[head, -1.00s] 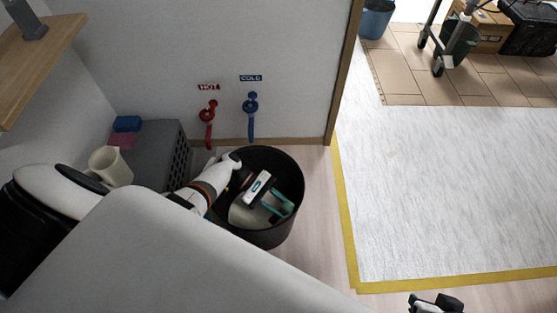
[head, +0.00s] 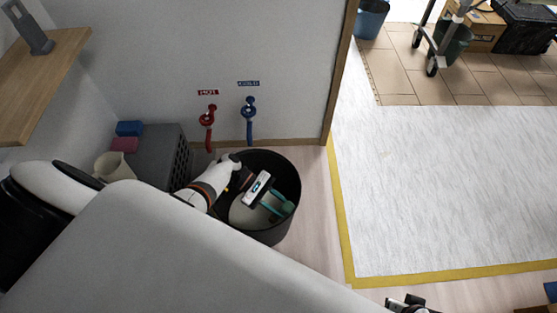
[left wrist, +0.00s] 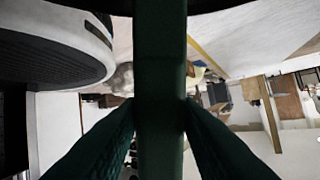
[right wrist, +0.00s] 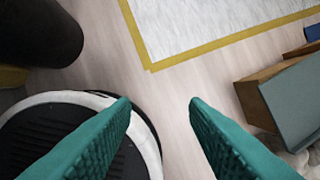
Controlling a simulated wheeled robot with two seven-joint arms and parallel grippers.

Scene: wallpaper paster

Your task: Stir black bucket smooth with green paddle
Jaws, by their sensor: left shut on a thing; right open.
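The black bucket (head: 282,231) stands on the floor by the wall, below the hot and cold taps. Pale contents show inside it. My left arm reaches into the bucket, and my left gripper (head: 268,205) is inside its rim. In the left wrist view a dark green bar, the green paddle's handle (left wrist: 160,75), stands between the fingers, which are shut on it. The paddle's lower end is hidden. My right gripper (right wrist: 158,106) is open and empty over bare floor; only part of it shows at the bottom of the head view.
A red tap (head: 208,116) and a blue tap (head: 249,108) are on the wall. A grey crate (head: 160,155) and a cream mug (head: 113,167) stand left of the bucket. Yellow tape (head: 340,215) edges a pale sheet on the right. A wooden box (right wrist: 262,100) is near my right gripper.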

